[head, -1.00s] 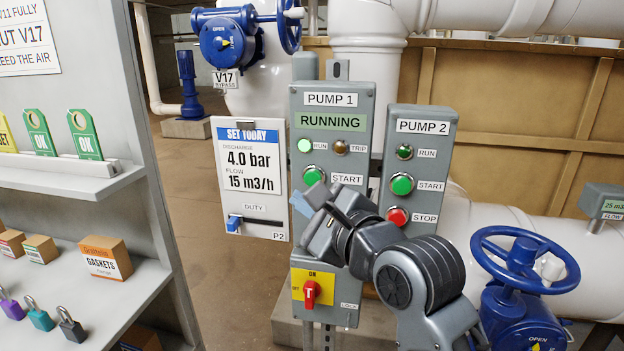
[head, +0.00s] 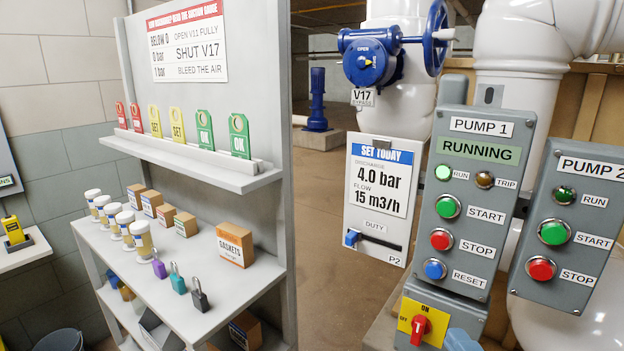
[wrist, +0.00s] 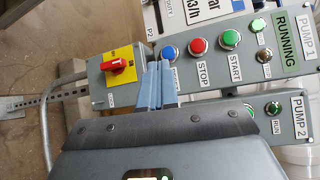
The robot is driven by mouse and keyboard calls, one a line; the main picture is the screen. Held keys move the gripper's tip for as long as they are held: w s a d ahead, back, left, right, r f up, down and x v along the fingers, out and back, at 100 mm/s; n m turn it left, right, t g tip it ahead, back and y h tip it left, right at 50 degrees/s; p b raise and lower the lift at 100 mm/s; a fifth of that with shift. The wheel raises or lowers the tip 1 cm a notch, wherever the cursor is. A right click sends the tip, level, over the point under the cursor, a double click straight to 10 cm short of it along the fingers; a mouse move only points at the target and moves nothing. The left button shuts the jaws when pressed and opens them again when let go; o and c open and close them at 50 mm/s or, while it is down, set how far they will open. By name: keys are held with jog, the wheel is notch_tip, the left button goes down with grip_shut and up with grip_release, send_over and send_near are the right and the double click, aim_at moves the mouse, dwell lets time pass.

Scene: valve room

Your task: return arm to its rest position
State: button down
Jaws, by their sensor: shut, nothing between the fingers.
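My gripper (wrist: 158,84) is shut and empty, its two pale blue fingers side by side in the wrist view. They show in front of the pump 1 panel (wrist: 205,45), between the red switch (wrist: 118,67) and the blue reset button (wrist: 169,53); I cannot tell whether they touch it. In the head view only a blue tip of my gripper (head: 462,341) shows at the bottom edge, right of the red switch (head: 420,329). The pump 1 panel (head: 471,208) reads RUNNING, and its green run lamp (head: 443,173) is lit.
The pump 2 panel (head: 573,232) stands close on the right. A setpoint board (head: 379,200) hangs left of pump 1. Grey shelving (head: 262,180) with tags, boxes, jars and padlocks stands on the left. Open floor (head: 328,225) lies between the shelving and the panels.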

jog(key=s+f+n, duration=0.5)
jog(key=s+f, duration=0.1)
jog(key=s, duration=0.4)
jog(key=s+d+n+g+h+b, duration=0.1)
jog(key=s+n, duration=1.2)
jog(key=s, duration=1)
jog(key=shift+s+d+f+n+g, duration=0.2)
jog(key=shift+s+d+n+g, duration=0.1)
jog(key=shift+s+g, duration=0.1)
